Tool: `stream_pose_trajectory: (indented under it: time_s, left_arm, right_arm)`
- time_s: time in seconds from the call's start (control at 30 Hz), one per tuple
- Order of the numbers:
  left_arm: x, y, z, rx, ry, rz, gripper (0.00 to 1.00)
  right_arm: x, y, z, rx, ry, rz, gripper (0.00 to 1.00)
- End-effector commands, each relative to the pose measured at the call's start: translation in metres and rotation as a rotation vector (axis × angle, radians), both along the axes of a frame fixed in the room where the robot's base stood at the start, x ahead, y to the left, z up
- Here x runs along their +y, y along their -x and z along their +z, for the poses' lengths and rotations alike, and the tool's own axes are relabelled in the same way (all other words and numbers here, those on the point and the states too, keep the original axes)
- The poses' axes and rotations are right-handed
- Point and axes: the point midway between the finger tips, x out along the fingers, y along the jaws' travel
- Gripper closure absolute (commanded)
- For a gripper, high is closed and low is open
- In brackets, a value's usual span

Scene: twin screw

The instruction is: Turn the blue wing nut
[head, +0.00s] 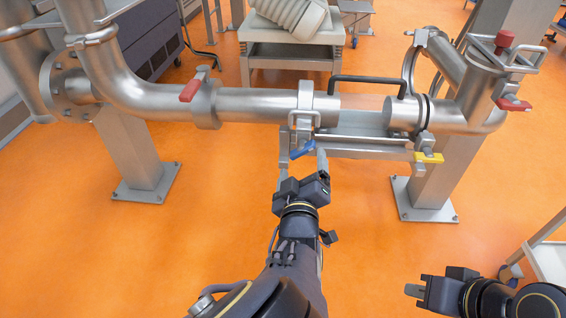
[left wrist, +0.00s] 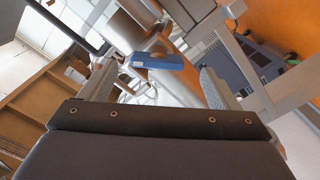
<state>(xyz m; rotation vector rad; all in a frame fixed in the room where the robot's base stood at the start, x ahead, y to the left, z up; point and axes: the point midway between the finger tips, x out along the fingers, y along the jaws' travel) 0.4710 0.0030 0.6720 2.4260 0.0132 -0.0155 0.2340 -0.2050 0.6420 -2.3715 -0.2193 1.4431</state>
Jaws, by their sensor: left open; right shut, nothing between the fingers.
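The blue wing nut (head: 303,150) hangs under a clamp (head: 304,118) on the horizontal steel pipe. In the left wrist view the blue wing nut (left wrist: 158,61) shows between and beyond my two finger pads. My left gripper (head: 301,166) is open just below and in front of the nut, with one finger on each side. I cannot tell whether a finger touches it. My right gripper (head: 416,291) is shut and empty at the lower right, far from the pipe.
A yellow wing nut (head: 429,158) sits on another clamp to the right. A red valve handle (head: 190,91) is on the pipe to the left. A black handle bar (head: 368,79) and a steel post (head: 432,185) stand right of the nut. The orange floor in front is clear.

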Motion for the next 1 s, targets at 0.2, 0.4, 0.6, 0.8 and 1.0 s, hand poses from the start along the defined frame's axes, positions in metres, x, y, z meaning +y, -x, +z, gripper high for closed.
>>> stream_pose_trajectory:
  time_s: [0.2, 0.4, 0.6, 0.8, 1.0]
  left_arm:
    - [-0.001, -0.019, 0.001, -0.019, -0.014, -0.004, 0.16]
    - [-0.001, -0.052, 0.000, -0.017, -0.014, -0.004, 0.16]
    - [-0.002, -0.073, 0.001, -0.016, -0.014, -0.005, 0.16]
    - [-0.002, -0.077, 0.002, -0.015, -0.013, -0.006, 0.16]
    - [-0.002, -0.077, 0.002, -0.014, -0.013, -0.006, 0.26]
  right_arm:
    - [0.000, 0.000, -0.009, -0.001, 0.000, 0.000, 1.00]
    - [0.000, 0.000, -0.019, -0.001, 0.000, 0.000, 1.00]
    - [0.000, 0.000, -0.025, -0.001, 0.000, 0.000, 1.00]
    - [0.000, 0.000, -0.025, -0.001, 0.000, 0.000, 1.00]
    - [0.000, 0.000, -0.025, -0.001, 0.000, 0.000, 1.00]
